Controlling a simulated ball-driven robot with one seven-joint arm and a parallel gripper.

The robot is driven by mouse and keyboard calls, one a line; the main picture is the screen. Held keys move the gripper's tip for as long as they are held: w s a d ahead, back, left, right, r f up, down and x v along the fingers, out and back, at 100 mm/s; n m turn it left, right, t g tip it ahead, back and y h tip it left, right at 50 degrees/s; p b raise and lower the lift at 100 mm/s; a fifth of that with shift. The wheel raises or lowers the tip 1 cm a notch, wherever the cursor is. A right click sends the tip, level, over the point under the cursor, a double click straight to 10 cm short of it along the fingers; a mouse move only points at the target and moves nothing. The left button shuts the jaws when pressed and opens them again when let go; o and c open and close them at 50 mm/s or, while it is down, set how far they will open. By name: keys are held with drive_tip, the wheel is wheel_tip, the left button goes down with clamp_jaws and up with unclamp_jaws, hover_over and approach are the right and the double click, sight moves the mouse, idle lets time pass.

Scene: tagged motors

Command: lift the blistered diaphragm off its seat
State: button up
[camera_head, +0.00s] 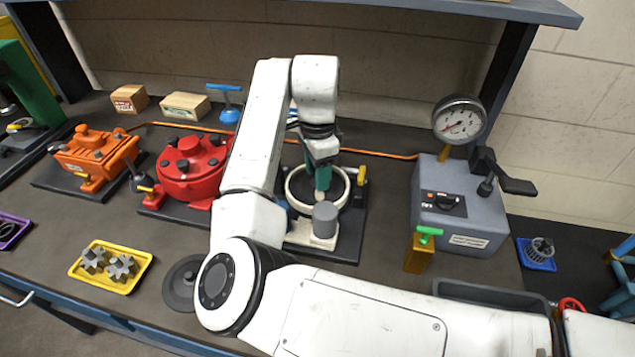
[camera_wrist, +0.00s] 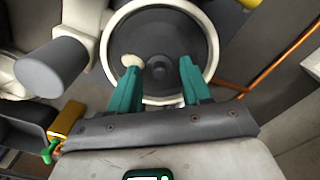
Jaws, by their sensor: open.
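The blistered diaphragm (camera_wrist: 160,32) is a dark disc inside a pale round seat (camera_wrist: 214,40) in the wrist view. A small cream bump (camera_wrist: 132,60) on it sits at the tip of my left finger. In the head view the pale seat ring (camera_head: 292,186) stands on a dark base behind my arm, which hides part of it. My gripper (camera_wrist: 160,68) has teal fingers, spread apart over the near part of the disc with nothing between them. In the head view my gripper (camera_head: 323,184) points down into the ring. I cannot tell whether the fingertips touch the disc.
A grey cylinder (camera_head: 325,219) on a pale bracket stands close in front of the ring. A loose dark disc (camera_head: 179,284) lies on the bench. A red motor (camera_head: 190,165) is left, a grey gauge box (camera_head: 460,211) right. An orange cable runs behind.

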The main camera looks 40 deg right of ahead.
drive_tip(key=shift+f, duration=0.15)
clamp_jaws()
idle(0.4)
